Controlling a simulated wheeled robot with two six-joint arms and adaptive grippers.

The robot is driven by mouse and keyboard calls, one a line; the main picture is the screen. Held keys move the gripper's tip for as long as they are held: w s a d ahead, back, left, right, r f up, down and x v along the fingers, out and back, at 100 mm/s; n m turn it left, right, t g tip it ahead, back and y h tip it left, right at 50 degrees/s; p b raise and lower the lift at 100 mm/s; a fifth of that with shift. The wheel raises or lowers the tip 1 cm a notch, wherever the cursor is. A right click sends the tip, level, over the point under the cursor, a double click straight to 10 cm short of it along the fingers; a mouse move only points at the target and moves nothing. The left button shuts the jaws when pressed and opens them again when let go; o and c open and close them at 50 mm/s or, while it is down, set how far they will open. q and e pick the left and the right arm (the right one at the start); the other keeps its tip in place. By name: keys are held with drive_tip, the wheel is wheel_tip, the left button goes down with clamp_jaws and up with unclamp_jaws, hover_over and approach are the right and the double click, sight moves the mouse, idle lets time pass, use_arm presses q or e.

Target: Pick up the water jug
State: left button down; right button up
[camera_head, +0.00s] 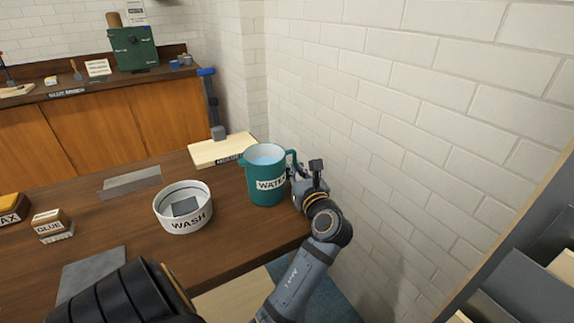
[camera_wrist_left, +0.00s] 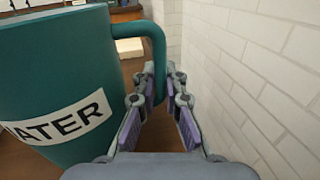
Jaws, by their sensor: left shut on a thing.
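The water jug (camera_head: 265,185) is teal with a white WATER label and stands upright near the right end of the brown table. I cannot tell whether its base touches the tabletop. Its handle (camera_wrist_left: 158,45) faces right, toward the wall. My left gripper (camera_head: 298,175) is at the handle side of the jug. In the left wrist view the jug (camera_wrist_left: 60,75) fills the left side, and the gripper's fingers (camera_wrist_left: 159,80) are on both sides of the lower handle, shut on it. My right gripper is not in view.
A white WASH bowl (camera_head: 183,222) with a grey block in it stands left of the jug. A pale board (camera_head: 215,148) lies behind it. A GLUE block (camera_head: 50,224) is further left. The white brick wall (camera_head: 400,150) is close on the right.

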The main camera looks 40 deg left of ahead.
use_arm(q)
wheel_tip(320, 180, up, 28)
drive_tip(key=p, duration=0.6)
drive_tip(key=shift+f, duration=0.15)
